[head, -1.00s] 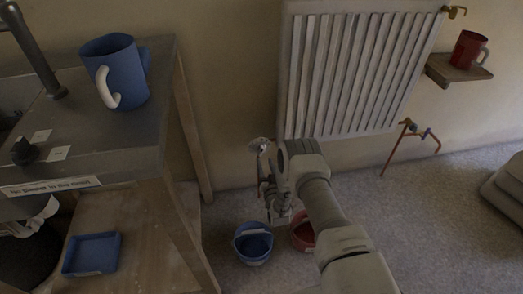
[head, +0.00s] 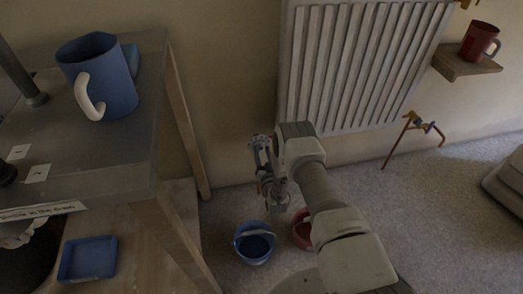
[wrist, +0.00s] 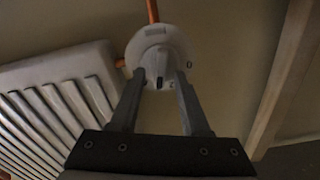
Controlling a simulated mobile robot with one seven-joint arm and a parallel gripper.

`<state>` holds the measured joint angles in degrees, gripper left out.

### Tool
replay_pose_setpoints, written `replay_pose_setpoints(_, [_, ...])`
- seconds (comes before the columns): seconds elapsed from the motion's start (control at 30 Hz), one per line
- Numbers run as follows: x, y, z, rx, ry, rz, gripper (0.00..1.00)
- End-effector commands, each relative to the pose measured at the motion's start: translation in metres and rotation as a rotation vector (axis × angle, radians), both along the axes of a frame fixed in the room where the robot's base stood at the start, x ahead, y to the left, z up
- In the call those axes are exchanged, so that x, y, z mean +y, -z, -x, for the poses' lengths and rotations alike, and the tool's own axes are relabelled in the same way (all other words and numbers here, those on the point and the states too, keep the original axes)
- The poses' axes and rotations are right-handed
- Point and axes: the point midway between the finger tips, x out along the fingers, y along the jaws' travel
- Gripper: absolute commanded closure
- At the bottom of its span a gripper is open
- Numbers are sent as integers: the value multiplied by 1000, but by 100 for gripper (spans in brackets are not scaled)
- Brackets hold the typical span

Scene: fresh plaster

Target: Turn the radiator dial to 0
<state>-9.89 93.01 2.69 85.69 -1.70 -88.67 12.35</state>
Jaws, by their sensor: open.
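The radiator dial (wrist: 157,48) is a pale round knob on a copper pipe, seen in the wrist view beside the radiator. In the head view my gripper (head: 262,150) is beside the radiator's lower left corner and largely hides the dial.
The white radiator (head: 365,65) hangs on the wall. A blue bucket (head: 254,243) and a red bucket (head: 302,232) stand below my arm. A workbench (head: 100,150) with a blue mug (head: 105,80) is at left. A red mug (head: 478,40) sits on a wall shelf (head: 462,66).

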Motion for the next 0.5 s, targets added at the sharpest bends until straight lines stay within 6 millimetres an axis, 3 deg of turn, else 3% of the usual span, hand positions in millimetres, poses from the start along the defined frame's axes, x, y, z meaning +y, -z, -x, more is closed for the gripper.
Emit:
replay_pose_setpoints(0.27, [0, 0, 0, 0, 0, 0, 54])
replay_pose_setpoints(0.5, [0, 0, 0, 0, 0, 0, 97])
